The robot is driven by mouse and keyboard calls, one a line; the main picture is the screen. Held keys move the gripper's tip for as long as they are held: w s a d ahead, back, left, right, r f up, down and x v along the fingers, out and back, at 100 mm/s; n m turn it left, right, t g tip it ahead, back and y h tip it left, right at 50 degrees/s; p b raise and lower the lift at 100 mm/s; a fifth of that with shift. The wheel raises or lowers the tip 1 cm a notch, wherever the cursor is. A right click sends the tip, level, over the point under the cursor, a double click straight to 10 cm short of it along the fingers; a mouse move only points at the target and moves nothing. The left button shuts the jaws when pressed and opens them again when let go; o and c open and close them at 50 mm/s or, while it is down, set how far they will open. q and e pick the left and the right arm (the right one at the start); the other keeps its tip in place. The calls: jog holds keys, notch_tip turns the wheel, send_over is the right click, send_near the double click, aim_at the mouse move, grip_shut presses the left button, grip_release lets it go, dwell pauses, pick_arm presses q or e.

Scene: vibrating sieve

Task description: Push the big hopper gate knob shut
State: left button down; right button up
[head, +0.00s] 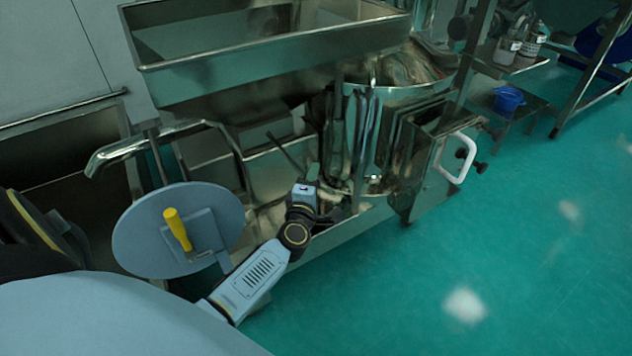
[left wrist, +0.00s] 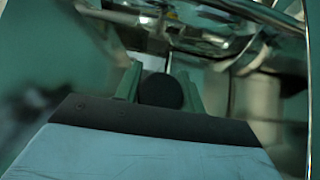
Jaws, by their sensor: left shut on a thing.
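The big steel hopper (head: 265,62) stands at the top middle of the head view, above the machine's frame. My left gripper (head: 332,214) is low in front of the machine, beneath the hopper. In the left wrist view, my left gripper (left wrist: 161,92) has its two greenish fingers on either side of a round black knob (left wrist: 160,91) and is shut on it. The knob faces the camera. I cannot make it out in the head view, where the gripper and machine parts crowd that spot. How far the gate stands open does not show. My right gripper is not in view.
Steel pipes and rods stand close behind my left gripper. A curved steel pipe (head: 118,152) juts out at the left. A panel with a white handle (head: 454,158) sits to the right. The green floor (head: 430,270) at right is clear.

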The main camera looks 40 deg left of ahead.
pick_arm(q)
jog(key=c, duration=0.9)
grip_release()
jog(key=shift+w+a, duration=0.1)
jog(key=shift+a, duration=0.15)
jog(key=shift+s+d, duration=0.25)
jog(key=shift+s, duration=0.2)
jog(key=p+v, duration=0.2)
jog(key=v, duration=1)
jog(key=shift+s+d+p, duration=0.1)
jog(key=shift+s+p, duration=0.1)
jog(key=shift+p, duration=0.15)
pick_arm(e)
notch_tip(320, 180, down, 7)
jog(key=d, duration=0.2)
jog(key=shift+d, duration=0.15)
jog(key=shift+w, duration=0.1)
